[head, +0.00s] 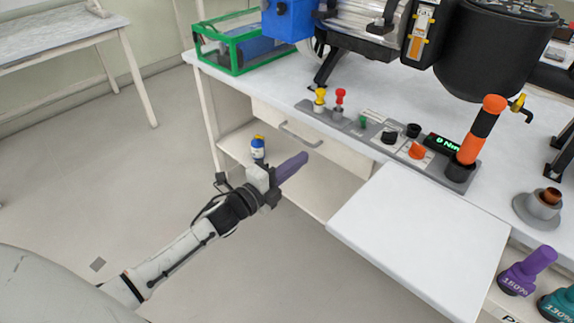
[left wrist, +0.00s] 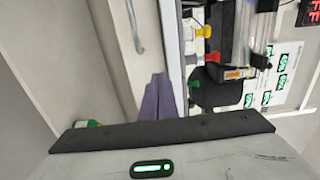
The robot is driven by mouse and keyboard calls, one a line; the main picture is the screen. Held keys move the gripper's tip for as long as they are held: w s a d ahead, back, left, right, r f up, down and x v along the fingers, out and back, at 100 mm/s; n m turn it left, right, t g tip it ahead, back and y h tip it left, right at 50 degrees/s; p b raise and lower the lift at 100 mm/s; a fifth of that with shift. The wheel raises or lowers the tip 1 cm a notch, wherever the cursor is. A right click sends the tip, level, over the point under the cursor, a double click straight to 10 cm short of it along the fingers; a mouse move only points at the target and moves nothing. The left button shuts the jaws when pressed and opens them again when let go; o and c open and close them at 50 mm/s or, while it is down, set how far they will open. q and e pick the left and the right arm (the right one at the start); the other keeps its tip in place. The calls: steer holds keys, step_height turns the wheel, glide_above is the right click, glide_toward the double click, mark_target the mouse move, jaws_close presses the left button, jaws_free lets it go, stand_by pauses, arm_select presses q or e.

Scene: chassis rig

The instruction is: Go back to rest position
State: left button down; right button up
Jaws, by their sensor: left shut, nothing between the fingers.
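My left gripper (head: 291,168) is shut and empty, its purple fingers together. It hangs in the air in front of the workbench, left of the pulled-out white board. In the left wrist view its purple fingers (left wrist: 157,98) point toward the bench's drawer front. My right gripper is in neither view.
The workbench (head: 240,88) carries machinery, a green-framed box (head: 233,62), a control panel (head: 385,135) and an orange-black handle (head: 482,130). A white board (head: 420,235) juts out at the front. A small blue bottle (head: 258,150) stands on the lower shelf. Floor at left is clear.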

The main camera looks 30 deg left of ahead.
arm_select(q)
steer(key=shift+v, duration=1.6)
steer(key=s+d+f+n+g+p, duration=0.3)
steer(key=s+n, duration=0.3)
steer(key=s, duration=0.3)
steer(key=s+d+f+n+g+y+p, duration=0.1)
steer(key=s+d+f+n+g+p, duration=0.2)
steer(key=s+n, duration=0.3)
steer(key=s+d+f+n+g+y+p, duration=0.1)
steer(key=s+d+f+n+g+p, duration=0.1)
steer(key=s+n, duration=0.5)
steer(key=s+d+f+p, duration=0.1)
steer(key=s+d, duration=0.1)
steer(key=s, duration=0.3)
steer(key=shift+s+f+g, duration=0.25)
steer(key=shift+f+g, duration=0.15)
